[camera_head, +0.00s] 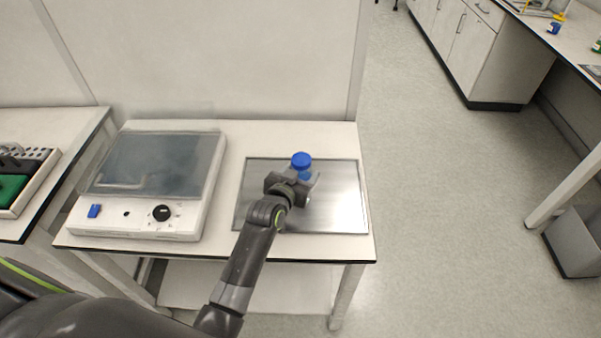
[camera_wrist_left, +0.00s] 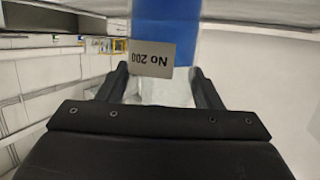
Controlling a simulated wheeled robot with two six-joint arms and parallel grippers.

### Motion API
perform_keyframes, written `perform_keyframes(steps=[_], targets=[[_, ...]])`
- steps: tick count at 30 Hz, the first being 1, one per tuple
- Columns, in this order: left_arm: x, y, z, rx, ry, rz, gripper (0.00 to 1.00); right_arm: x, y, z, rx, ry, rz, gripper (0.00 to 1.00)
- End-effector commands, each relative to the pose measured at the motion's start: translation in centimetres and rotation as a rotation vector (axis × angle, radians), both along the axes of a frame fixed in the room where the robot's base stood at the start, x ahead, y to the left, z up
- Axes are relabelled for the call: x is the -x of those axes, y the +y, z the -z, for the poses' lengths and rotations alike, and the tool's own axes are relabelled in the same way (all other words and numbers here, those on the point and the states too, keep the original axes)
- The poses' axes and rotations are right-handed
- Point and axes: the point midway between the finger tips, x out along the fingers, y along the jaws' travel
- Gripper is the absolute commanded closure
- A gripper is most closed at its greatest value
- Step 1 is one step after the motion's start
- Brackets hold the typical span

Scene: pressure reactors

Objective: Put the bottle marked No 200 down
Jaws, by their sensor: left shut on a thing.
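The bottle marked No 200 shows its blue cap (camera_head: 301,160) in the head view, above the metal plate (camera_head: 340,200) on the white table. In the left wrist view the bottle's label (camera_wrist_left: 152,58) reads No 200 upside down, with a blue part above it and a pale body below. My left gripper (camera_head: 297,180) is shut on the bottle, with a finger on each side of it; it also shows in the wrist view (camera_wrist_left: 165,90). The bottle's base is hidden, so I cannot tell whether it touches the plate. My right gripper is not in view.
A white device (camera_head: 190,190) with a dark glass lid, a black knob and a blue switch stands left of the plate. A rack (camera_head: 28,180) is on the table at far left. A pale wall panel (camera_head: 220,60) rises behind. Bare plate lies right of the bottle.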

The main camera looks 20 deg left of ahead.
Motion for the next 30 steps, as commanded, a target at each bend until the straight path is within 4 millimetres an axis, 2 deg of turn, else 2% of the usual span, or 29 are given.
perform_keyframes(steps=[1, 6, 17, 23, 30], targets=[[0.0, 0.0, 0.1, 0.000, 0.000, 0.000, 0.38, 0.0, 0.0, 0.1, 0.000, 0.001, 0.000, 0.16], [0.0, 0.0, 0.1, 0.000, 0.001, 0.000, 0.19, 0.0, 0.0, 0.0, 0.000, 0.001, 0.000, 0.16], [0.2, 0.0, -0.3, 0.000, 0.002, 0.000, 0.19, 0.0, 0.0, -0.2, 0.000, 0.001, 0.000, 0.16], [2.5, 0.3, -0.9, 0.001, 0.001, -0.002, 0.19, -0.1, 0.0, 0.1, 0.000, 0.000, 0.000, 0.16], [6.5, 0.7, -2.1, 0.002, 0.001, -0.002, 0.19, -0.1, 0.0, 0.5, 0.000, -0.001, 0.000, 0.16]])
